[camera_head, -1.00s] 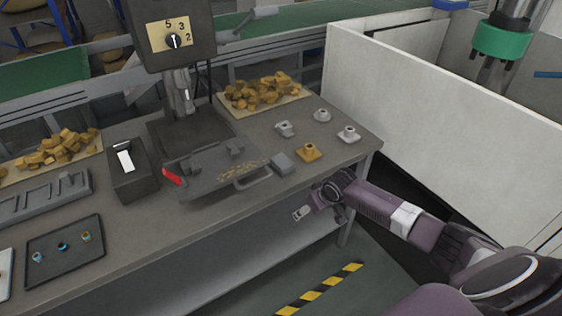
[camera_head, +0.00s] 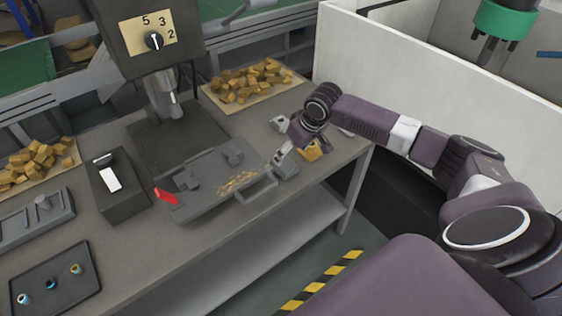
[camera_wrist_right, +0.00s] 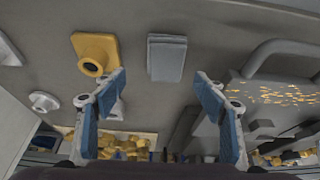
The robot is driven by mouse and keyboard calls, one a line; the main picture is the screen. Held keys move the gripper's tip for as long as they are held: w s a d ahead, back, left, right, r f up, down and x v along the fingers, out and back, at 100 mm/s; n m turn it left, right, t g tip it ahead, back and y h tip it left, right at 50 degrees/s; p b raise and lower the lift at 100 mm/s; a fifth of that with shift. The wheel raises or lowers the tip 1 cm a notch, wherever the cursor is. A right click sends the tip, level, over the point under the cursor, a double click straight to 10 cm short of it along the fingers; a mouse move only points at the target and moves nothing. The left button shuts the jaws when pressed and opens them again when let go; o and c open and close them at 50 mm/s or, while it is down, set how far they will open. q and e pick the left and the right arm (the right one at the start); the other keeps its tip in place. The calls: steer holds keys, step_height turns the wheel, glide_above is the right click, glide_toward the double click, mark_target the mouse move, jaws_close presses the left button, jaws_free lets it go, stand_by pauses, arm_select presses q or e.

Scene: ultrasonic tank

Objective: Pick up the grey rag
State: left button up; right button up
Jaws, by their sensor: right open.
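The grey rag (camera_wrist_right: 167,58) is a small folded grey pad lying flat on the workbench. In the head view the rag (camera_head: 288,170) lies beside the handle of the grey tray and is partly covered by my right gripper (camera_head: 284,154). In the right wrist view my right gripper (camera_wrist_right: 160,80) is open and empty. Its two blue-padded fingers stand apart, with the rag showing between and beyond their tips. The fingers do not visibly touch it. My left gripper is not in view.
A tan flanged part (camera_wrist_right: 95,53) lies close beside the rag. On its other side is the tray (camera_head: 216,200) with a raised handle, blocks and brass chips. The drill press (camera_head: 151,40) stands behind. A white partition (camera_head: 430,75) borders the right.

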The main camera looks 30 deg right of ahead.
mark_target(285, 163)
steer(key=f, duration=0.1)
steer(key=p, duration=0.1)
steer(key=a+f, duration=0.1)
steer(key=shift+w+f, duration=0.3)
steer(key=shift+f, duration=0.05)
steer(key=shift+p+x, duration=0.3)
steer(key=shift+x, duration=0.9)
steer(key=shift+w+f, duration=0.2)
steer(key=shift+f, duration=0.15)
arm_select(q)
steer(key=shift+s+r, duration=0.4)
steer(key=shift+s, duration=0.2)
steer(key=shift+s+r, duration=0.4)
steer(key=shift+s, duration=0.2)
arm_select(e)
steer(key=c, duration=1.2)
